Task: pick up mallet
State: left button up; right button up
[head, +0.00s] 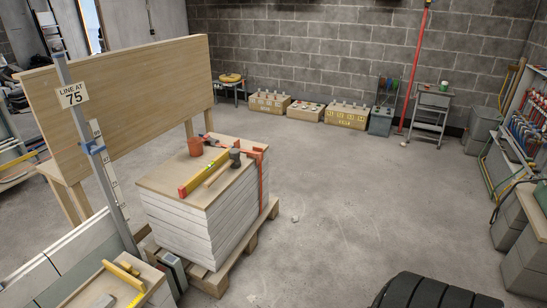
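A mallet (234,157) with a dark grey head and a light wooden handle lies on the board on top of a stack of white sheets (205,225). Its head is towards the back right of the board and its handle runs to the front left, beside a yellow and red level (203,173). No gripper of mine shows in the head view, so nothing is seen holding the mallet.
A terracotta-coloured pot (195,146) and an orange clamp or square (260,178) share the stack, which stands on a pallet (214,281). A wooden panel (122,88) rises behind. A black ribbed round thing (435,291) is at the bottom. Floor right of the stack is mostly clear.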

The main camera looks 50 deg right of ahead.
aim_at(235, 162)
jog(key=z, duration=1.2)
jog(key=u, duration=1.7)
jog(key=z, duration=1.7)
jog(key=i+l, duration=0.15)
jog(key=i, duration=0.5)
jog(key=i+l+u, duration=0.15)
jog(key=i, duration=0.5)
